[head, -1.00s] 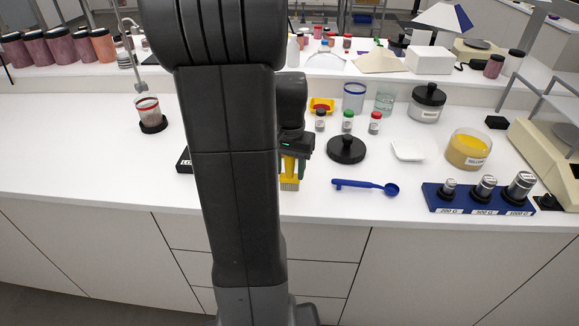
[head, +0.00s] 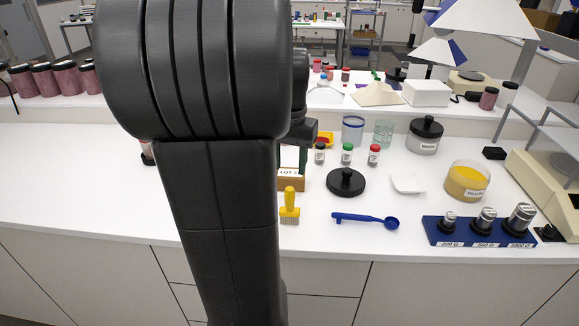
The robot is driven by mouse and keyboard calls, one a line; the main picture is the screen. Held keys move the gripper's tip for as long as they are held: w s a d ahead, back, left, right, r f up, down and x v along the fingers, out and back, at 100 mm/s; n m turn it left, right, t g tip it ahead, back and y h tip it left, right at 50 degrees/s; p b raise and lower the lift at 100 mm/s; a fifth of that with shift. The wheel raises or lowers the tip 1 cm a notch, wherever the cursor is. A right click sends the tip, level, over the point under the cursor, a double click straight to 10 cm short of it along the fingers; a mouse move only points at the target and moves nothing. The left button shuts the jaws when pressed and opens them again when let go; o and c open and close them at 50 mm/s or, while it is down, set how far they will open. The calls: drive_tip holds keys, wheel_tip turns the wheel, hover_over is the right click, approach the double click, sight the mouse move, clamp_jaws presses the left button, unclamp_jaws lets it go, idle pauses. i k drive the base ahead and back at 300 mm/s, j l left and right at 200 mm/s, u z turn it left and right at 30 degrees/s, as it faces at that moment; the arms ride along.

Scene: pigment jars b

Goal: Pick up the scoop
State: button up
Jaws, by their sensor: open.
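The blue scoop (head: 362,219) lies flat on the white bench near its front edge. Its handle points left and its round bowl is at the right end. My gripper (head: 291,160) is behind my arm, which hides much of it.
A blue weight rack (head: 479,232) stands to the right. Small capped jars (head: 347,154) stand farther back.

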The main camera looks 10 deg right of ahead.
sight(392, 223)
drive_tip(key=j+z, duration=0.2)
drive_tip(key=z, duration=0.2)
drive_tip(key=i+j+z, duration=0.1)
drive_tip(key=z, duration=0.3)
drive_tip(key=j+z, duration=0.4)
drive_tip(key=l, duration=0.1)
